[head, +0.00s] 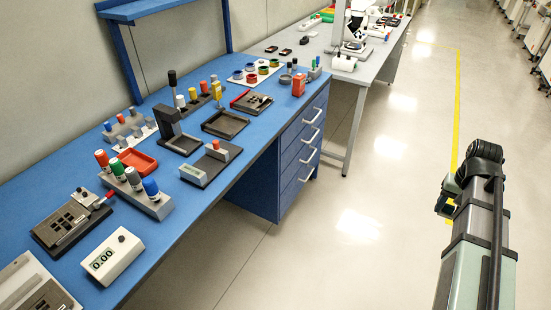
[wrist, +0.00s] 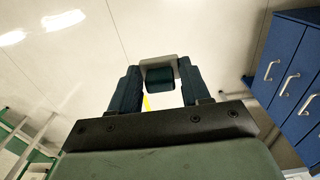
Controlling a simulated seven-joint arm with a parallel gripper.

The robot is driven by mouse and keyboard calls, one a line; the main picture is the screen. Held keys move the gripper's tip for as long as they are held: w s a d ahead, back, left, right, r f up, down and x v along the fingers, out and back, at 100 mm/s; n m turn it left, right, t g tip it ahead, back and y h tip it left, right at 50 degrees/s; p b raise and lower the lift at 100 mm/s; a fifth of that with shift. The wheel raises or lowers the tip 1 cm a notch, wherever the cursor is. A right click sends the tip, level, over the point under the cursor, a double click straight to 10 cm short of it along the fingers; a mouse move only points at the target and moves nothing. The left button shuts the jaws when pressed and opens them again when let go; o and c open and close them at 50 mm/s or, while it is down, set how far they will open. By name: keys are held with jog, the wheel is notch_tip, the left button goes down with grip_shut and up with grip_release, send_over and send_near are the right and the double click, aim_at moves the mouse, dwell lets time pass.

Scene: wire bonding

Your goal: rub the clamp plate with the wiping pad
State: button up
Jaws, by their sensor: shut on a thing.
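My gripper (wrist: 160,76) shows in the wrist view with its two dark fingers closed on a small block, dark green with a light grey part, which I take for the wiping pad (wrist: 160,77). It is held over the bare floor, away from the bench. In the head view my arm is at the right and the gripper (head: 446,198) is mostly hidden behind it. A dark slotted plate with a red-tipped lever, likely the clamp plate (head: 68,222), lies on the blue bench at the front left, far from my gripper.
The blue bench (head: 225,170) holds a digital readout box (head: 112,255), a rack of capped bottles (head: 135,190), a black stand (head: 172,125) and red trays. A grey bench (head: 345,75) stands behind it. The floor between my arm and the bench is clear.

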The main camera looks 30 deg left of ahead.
jog(key=w+a+r+n, duration=0.2)
jog(key=a+n, duration=0.1)
jog(key=a, duration=1.2)
jog(key=w+a+r+n, duration=0.2)
jog(key=a, duration=1.3)
jog(key=s+a+r+n, duration=0.2)
jog(key=s+a, duration=0.1)
jog(key=a, duration=0.7)
jog(key=s+a+r+n, duration=0.1)
jog(key=s+a, duration=0.2)
jog(key=a, duration=0.6)
jog(key=s+a+r+n, duration=0.2)
jog(key=s+a, duration=0.1)
jog(key=a, duration=0.7)
jog(key=s+a+r+n, duration=0.2)
jog(key=s+a+n, duration=0.1)
jog(key=s+a, duration=1.1)
jog(key=n, duration=0.5)
send_over(55, 215)
jog(key=shift+d+f, duration=0.1)
jog(key=shift+f, duration=3.65)
jog(key=shift+s+f, duration=0.1)
jog(key=shift+s, duration=1.9)
jog(key=shift+c, duration=0.5)
jog(key=shift+w, duration=2.05)
notch_tip(55, 215, up, 8)
